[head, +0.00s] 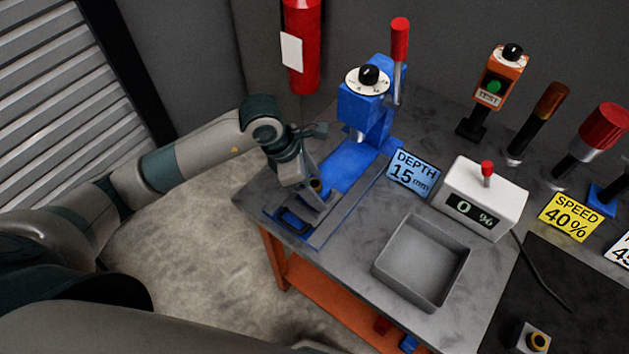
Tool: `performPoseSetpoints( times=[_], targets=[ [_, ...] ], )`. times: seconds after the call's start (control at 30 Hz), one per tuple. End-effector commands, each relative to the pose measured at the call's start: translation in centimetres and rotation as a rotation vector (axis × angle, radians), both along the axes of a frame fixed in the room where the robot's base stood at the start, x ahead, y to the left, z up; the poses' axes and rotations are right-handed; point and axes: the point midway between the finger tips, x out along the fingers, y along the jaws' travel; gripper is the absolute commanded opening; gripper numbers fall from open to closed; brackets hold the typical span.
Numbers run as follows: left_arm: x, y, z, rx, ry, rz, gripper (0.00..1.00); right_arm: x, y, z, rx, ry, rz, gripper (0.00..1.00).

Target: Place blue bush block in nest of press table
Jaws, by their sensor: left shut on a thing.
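My left gripper (318,194) is shut on a small block with a brass-coloured ring (316,185), taken to be the blue bush block. The fingers and wrist hide most of the block, and its colour is hard to tell. The gripper is low over the front part of the blue press (352,163). A blue-edged frame with a dark opening (293,222), perhaps the nest, lies just left of and below the fingers. I cannot tell whether the block touches anything below it. My right gripper is not in view.
The press has a red-knobbed lever (400,40) rising at the back. A DEPTH 15 mm sign (413,173), a white readout box (484,200) and an empty grey tray (386,262) stand to the right. Another ringed block (533,338) sits on the dark mat. Red and blue pieces lie below.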

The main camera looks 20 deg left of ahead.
Motion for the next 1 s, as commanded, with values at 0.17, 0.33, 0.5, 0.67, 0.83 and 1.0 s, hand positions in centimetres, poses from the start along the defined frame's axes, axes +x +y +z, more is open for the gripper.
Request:
performPoseSetpoints(
  times=[0.17, 0.33, 0.5, 0.67, 0.83, 1.0],
  targets=[
    [0.10, -0.06, 0.01, -0.003, -0.004, -0.001, 0.07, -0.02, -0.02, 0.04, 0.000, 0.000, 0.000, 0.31],
    [0.10, -0.05, -0.09, -0.003, -0.004, 0.000, 0.07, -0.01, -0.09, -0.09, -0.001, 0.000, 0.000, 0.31],
    [0.01, -0.01, -0.29, -0.001, 0.000, 0.000, 0.84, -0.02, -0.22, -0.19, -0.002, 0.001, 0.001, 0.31],
    [0.01, 0.00, -0.29, 0.000, 0.000, 0.000, 0.84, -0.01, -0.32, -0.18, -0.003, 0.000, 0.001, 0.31],
    [0.01, 0.00, -0.22, 0.000, 0.000, 0.000, 0.84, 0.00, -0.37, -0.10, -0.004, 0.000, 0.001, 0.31],
    [0.00, 0.20, 0.30, 0.000, -0.002, 0.000, 0.84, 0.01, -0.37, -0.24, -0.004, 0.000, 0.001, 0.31]
  ],
)
